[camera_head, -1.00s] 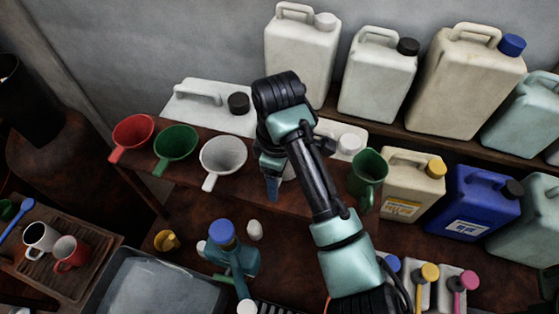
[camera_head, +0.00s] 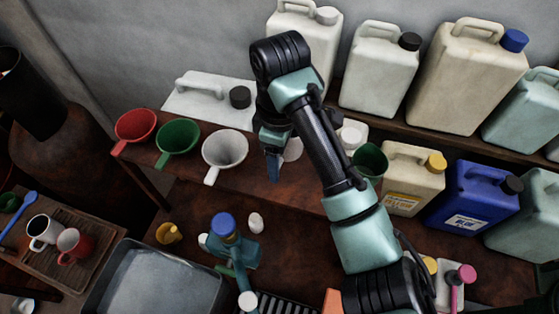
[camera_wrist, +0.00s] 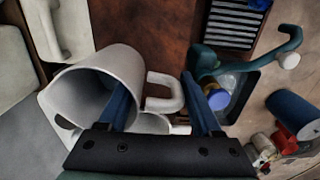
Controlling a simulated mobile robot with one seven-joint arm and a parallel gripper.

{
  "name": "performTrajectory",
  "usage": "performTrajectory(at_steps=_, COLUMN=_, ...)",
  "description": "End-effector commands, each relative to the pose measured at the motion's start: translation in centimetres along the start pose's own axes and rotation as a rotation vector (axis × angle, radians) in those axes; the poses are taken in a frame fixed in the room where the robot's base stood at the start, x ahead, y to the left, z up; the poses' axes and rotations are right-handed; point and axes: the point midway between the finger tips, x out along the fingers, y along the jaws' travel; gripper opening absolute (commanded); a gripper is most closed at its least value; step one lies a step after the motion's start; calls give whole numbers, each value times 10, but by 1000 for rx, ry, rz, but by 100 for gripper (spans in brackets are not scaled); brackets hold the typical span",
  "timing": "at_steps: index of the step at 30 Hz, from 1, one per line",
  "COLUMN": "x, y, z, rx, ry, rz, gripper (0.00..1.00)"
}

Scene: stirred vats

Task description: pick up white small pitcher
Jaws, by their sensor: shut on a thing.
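The white small pitcher (camera_wrist: 100,75) is large in the wrist view, its open mouth toward the camera and its handle (camera_wrist: 165,92) on the right. My gripper (camera_wrist: 157,86) is shut on it, with the handle side between the blue fingers. The left finger overlaps the mouth and the right finger is beyond the handle. In the head view the pitcher (camera_head: 292,150) shows only in part, behind my arm, beside my gripper (camera_head: 273,168).
White (camera_head: 225,150), green (camera_head: 177,137) and red (camera_head: 136,125) funnels line the shelf's left. A green pitcher (camera_head: 370,160) is close right of my arm, partly hidden. Canisters (camera_head: 380,70) stand behind.

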Motion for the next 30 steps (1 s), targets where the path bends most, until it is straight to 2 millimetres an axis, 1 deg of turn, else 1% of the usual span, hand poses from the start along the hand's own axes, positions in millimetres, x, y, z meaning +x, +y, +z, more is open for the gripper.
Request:
performTrajectory(at_steps=1, x=-8, y=2, z=1, rx=1, ry=0, rz=5, gripper=0)
performTrajectory(at_steps=3, x=-15, y=2, z=0, rx=0, ry=-1, rz=6, gripper=0)
performTrajectory(at_steps=12, x=-37, y=1, z=0, rx=1, ry=0, rz=5, gripper=0)
performTrajectory(at_steps=20, x=-45, y=1, z=0, rx=1, ry=0, rz=4, gripper=0)
performTrajectory(at_steps=30, x=-47, y=0, z=0, rx=1, ry=1, rz=2, gripper=0)
